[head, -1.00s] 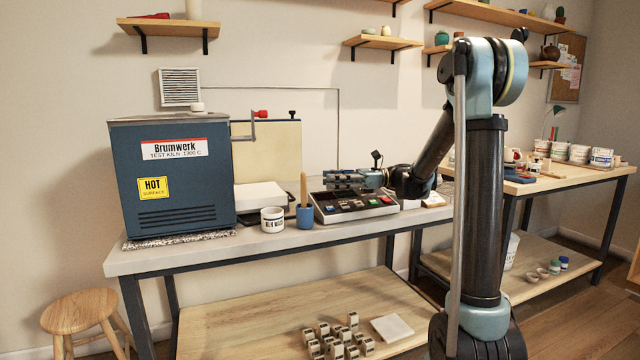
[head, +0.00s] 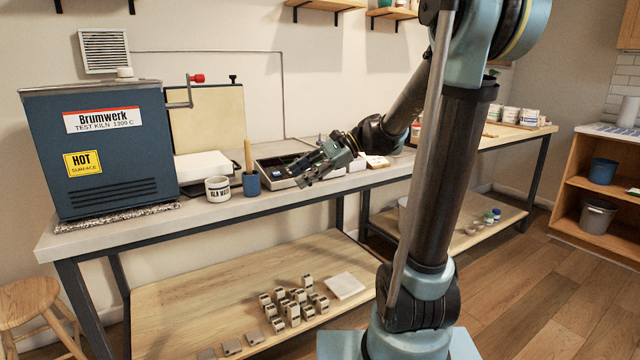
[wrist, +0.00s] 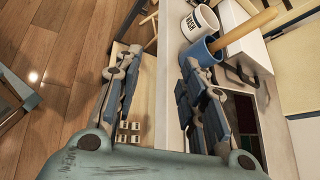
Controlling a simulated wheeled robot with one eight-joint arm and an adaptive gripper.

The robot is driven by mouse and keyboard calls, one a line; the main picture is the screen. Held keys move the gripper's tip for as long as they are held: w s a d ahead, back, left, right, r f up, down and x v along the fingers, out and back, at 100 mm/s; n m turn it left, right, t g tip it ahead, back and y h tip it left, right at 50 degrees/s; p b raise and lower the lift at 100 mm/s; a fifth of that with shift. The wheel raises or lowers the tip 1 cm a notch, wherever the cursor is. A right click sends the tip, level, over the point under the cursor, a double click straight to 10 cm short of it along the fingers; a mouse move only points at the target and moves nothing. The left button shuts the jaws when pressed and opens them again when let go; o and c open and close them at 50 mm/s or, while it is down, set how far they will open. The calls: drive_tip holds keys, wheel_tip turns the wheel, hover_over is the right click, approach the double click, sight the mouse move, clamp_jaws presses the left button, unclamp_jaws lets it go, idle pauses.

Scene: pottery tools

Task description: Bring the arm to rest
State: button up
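I cannot tell the exact height of the fingers above the bench.
The blue kiln (head: 110,160) stands at the bench's left end. A white mug (head: 217,190) and a blue cup (head: 251,183) with a wooden stick are left of my gripper. Several small blocks (head: 293,312) lie on the lower shelf. Floor at the right is clear.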

drive_tip(key=s+d+f+n+t+h, duration=0.2)
drive_tip(key=s+d+f+n+h, duration=0.3)
drive_tip(key=s+d+f, duration=0.4)
drive_tip(key=s+d+f+n+t+h, duration=0.2)
drive_tip(key=s+d+f+n+h, duration=0.3)
drive_tip(key=d, duration=0.9)
drive_tip(key=s+f+h, duration=0.1)
drive_tip(key=s+f, duration=0.2)
drive_tip(key=f, duration=0.1)
drive_tip(key=shift+s+d+f+n+t+h, duration=0.25)
drive_tip(key=shift+s+d+n+t+h, duration=0.05)
drive_tip(key=shift+s+d+h, duration=0.1)
drive_tip(key=shift+s+d+f, duration=0.1)
drive_tip(key=shift+d, duration=0.1)
drive_tip(key=shift+c, duration=0.6)
drive_tip(key=shift+d, duration=0.15)
